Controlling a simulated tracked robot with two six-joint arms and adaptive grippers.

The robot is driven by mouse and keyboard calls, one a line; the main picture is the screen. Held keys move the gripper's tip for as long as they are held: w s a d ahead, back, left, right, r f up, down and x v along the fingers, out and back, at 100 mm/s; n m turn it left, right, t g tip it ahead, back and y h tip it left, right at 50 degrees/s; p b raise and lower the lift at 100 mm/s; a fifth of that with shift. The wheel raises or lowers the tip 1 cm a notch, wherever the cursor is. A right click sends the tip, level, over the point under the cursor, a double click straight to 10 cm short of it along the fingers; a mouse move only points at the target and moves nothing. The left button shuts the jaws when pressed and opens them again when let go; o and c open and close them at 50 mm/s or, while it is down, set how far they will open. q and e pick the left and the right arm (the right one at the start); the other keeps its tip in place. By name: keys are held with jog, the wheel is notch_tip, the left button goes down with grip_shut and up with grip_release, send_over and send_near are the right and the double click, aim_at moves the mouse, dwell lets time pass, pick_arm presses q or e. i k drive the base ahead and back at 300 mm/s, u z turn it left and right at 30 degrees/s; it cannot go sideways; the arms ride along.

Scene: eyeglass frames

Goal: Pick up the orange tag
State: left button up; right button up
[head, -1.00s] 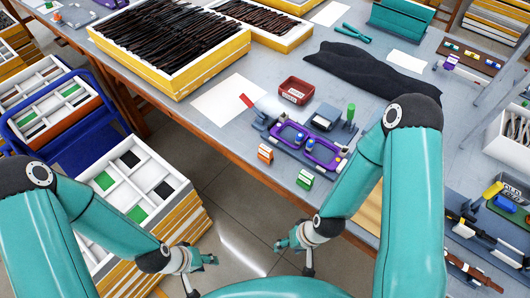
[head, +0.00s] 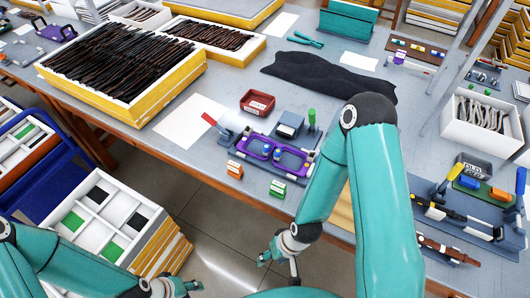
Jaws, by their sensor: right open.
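The orange tag (head: 235,169) is a small block with a white label, standing at the front edge of the grey-blue table. A similar green tag (head: 278,189) stands to its right. Behind them, purple eyeglass frames (head: 276,152) sit in a fixture. My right gripper (head: 268,256) is open and empty, in front of the table edge and nearer to me than both tags. My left gripper (head: 186,288) is at the bottom edge of the picture, far from the tags and partly cut off. Its jaws are too small to judge.
A yellow-sided box of dark frames (head: 172,97) stands left. A white divided crate (head: 152,211) is on the floor side at left. Dark cloth (head: 330,82) lies at the back.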

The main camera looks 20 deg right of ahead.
aim_at(235, 170)
jog(key=k, duration=1.25)
jog(key=u, duration=0.35)
jog(key=i, duration=0.5)
jog(key=u, duration=0.5)
jog(key=i, duration=1.25)
jog(key=z, duration=0.85)
